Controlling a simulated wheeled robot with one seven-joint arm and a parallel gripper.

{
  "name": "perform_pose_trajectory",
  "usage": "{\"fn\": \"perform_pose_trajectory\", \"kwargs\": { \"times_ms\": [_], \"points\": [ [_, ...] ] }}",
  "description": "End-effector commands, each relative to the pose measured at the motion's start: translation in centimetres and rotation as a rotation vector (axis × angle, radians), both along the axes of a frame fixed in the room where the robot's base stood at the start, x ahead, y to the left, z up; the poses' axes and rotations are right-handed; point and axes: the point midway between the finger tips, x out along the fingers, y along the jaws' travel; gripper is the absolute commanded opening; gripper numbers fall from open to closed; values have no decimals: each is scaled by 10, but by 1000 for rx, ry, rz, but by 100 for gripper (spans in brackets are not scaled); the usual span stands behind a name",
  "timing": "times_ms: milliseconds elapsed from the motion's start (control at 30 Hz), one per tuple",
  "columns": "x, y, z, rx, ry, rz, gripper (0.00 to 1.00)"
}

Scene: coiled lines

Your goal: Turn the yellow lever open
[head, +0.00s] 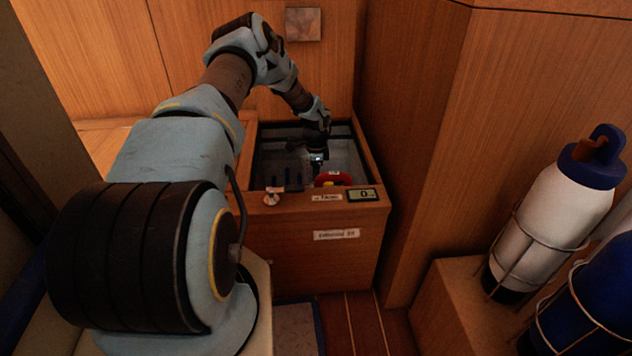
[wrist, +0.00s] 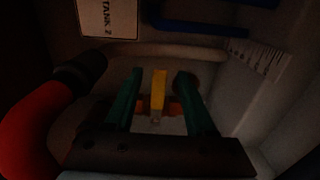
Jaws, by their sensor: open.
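The yellow lever (wrist: 158,92) shows in the wrist view, near the middle, pointing up the picture from an orange-red fitting (wrist: 174,108). My gripper (wrist: 158,85) is open, with one green finger on each side of the lever. A gap shows between the lever and each finger, so neither appears to touch it. In the head view my gripper (head: 317,158) reaches down into the open wooden box (head: 315,240). The wrist view is dark.
A red hose (wrist: 30,130) with a black end curves at the left in the wrist view. A "TANK 2" label (wrist: 107,20), a blue pipe (wrist: 200,28) and a white scale (wrist: 262,60) are close by. A display (head: 363,194) sits on the box's front edge. Bottles (head: 550,220) stand at right.

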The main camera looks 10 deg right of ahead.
Motion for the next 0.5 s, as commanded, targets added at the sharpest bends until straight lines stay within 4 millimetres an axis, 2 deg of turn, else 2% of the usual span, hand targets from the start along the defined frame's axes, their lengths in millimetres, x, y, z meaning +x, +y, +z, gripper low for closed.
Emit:
{"fn": "perform_pose_trajectory", "kwargs": {
  "times_ms": [300,500],
  "points": [
    [0,0,-3,0,-1,0,55],
    [0,0,-3,0,0,0,34]
  ]
}}
